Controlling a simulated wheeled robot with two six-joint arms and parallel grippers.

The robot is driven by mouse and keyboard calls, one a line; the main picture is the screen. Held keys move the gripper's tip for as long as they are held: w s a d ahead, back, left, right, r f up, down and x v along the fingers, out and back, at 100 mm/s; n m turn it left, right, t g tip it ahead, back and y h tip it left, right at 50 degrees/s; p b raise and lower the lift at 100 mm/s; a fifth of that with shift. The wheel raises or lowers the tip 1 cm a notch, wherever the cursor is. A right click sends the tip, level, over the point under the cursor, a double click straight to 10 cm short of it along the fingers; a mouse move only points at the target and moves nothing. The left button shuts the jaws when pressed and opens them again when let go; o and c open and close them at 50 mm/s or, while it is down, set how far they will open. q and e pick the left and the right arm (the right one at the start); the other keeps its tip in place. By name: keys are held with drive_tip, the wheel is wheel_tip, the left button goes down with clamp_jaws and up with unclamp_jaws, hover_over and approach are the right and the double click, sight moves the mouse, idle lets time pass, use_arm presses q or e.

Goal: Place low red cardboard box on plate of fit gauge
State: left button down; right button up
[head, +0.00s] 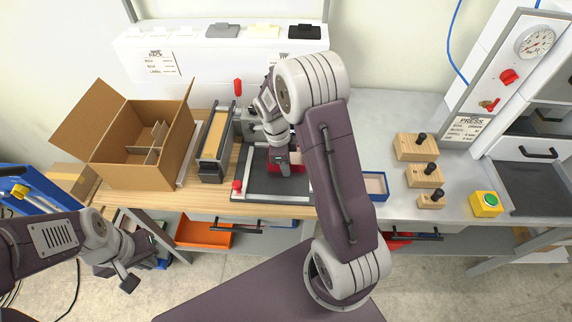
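The low red box (273,161) is at the dark plate of the fit gauge (262,186), near its back part. My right gripper (284,160) points down at the red box, its fingertips at or just over it. The gripper and wrist cover part of the box. I cannot tell whether the fingers hold it, or whether the box rests on the plate or is just above it. My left gripper (129,283) hangs empty at the lower left, in front of the bench and away from the gauge; its finger opening is unclear.
An open brown carton (140,145) with dividers stands left, beside a narrow feeder (214,145). A red knob (237,187) is at the gauge's left front. A blue tray (375,185), wooden blocks (416,147) and a yellow button box (486,204) lie right. My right arm crosses the middle.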

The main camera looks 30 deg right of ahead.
drive_tip(key=shift+r+p, duration=0.3)
drive_tip(key=shift+r, duration=0.05)
wheel_tip(320, 180, up, 12)
drive_tip(key=w+a, duration=0.1)
drive_tip(key=a, duration=0.1)
drive_tip(key=s+a+f+n+t+y, duration=0.1)
drive_tip(key=s+a+f+n, duration=0.1)
drive_tip(key=s+n, duration=0.5)
drive_tip(key=s+a+f+n+t, duration=0.1)
drive_tip(key=s+a+f+n, duration=0.2)
drive_tip(key=n, duration=1.4)
drive_tip(key=s+f, duration=0.1)
drive_tip(key=s, duration=0.2)
drive_tip(key=shift+s+a+f+y, duration=0.25)
drive_tip(key=shift+s+a+y, duration=0.05)
drive_tip(key=shift+s+y, duration=0.1)
